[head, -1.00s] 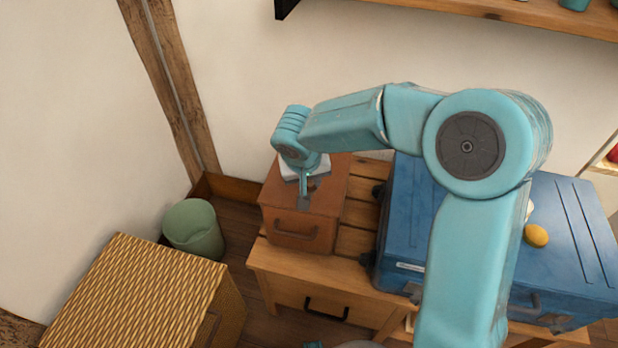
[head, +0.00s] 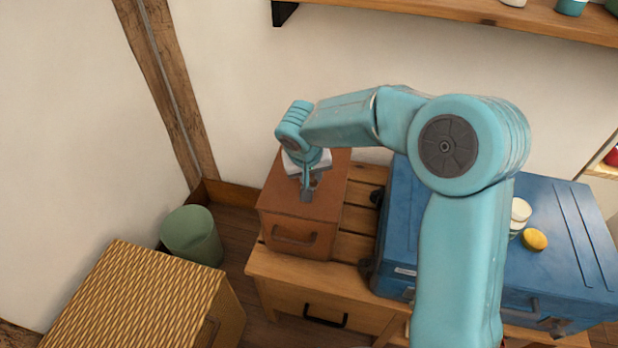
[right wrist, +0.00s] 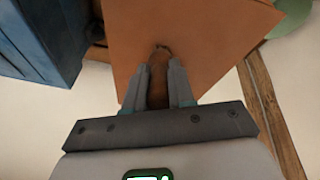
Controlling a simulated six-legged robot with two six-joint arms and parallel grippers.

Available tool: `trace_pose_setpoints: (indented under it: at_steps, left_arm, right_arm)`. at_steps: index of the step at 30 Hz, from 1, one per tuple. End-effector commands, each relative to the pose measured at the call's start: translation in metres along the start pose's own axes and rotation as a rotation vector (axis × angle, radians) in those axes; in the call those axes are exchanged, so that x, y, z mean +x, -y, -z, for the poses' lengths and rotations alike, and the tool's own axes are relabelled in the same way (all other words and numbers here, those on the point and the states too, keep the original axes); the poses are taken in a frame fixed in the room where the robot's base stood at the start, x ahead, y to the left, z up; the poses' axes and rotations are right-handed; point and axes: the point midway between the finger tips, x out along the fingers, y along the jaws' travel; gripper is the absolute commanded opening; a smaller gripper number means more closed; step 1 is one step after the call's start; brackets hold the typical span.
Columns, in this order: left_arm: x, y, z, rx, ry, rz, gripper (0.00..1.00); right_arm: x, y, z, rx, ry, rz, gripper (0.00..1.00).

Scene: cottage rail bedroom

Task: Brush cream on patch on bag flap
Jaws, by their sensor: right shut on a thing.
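The brown bag (head: 288,222) stands upright on the wooden bench, a dark handle on its front. Its flat top, the flap side, fills much of the right wrist view (right wrist: 205,35). My right gripper (head: 307,194) is over that top, pointing down, shut on a slim brown brush (right wrist: 158,82). The brush's dark tip (right wrist: 162,48) is at or just above the flap; I cannot tell if it touches. I cannot make out the patch or any cream on it. A pale jar (head: 519,212) stands on the blue case, partly behind my right arm. My left gripper is out of view.
The blue case (head: 565,215) lies on the bench (head: 347,245) right of the bag, with a round yellow piece (head: 535,239) on it. A green bin (head: 191,235) and a woven basket (head: 140,300) stand at left. A shelf (head: 450,18) is above.

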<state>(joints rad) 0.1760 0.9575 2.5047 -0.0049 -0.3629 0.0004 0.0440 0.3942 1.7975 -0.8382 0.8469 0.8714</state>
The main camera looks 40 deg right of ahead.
Motion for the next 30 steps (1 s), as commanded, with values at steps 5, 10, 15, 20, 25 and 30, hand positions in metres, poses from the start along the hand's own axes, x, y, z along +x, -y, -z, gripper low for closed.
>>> trace_pose_setpoints:
  at_steps: [5,10,15,20,25,30]
  left_arm:
    - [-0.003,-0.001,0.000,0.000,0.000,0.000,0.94]
    - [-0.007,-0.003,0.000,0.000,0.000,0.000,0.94]
    - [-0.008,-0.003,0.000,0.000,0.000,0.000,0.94]
    - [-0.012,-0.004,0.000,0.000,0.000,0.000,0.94]
    - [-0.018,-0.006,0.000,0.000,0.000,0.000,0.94]
    - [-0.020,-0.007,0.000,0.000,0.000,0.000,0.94]
  right_arm:
    - [0.004,-0.005,0.011,0.003,0.001,-0.001,0.00]
    - [0.010,-0.011,0.025,0.001,0.001,-0.001,0.00]
    - [0.014,-0.013,0.031,0.000,0.001,0.000,0.00]
    - [0.016,-0.016,0.038,0.002,0.001,0.000,0.00]
    - [0.022,-0.023,0.053,0.001,0.001,-0.001,0.00]
    - [0.026,-0.026,0.061,0.001,0.001,-0.001,0.00]
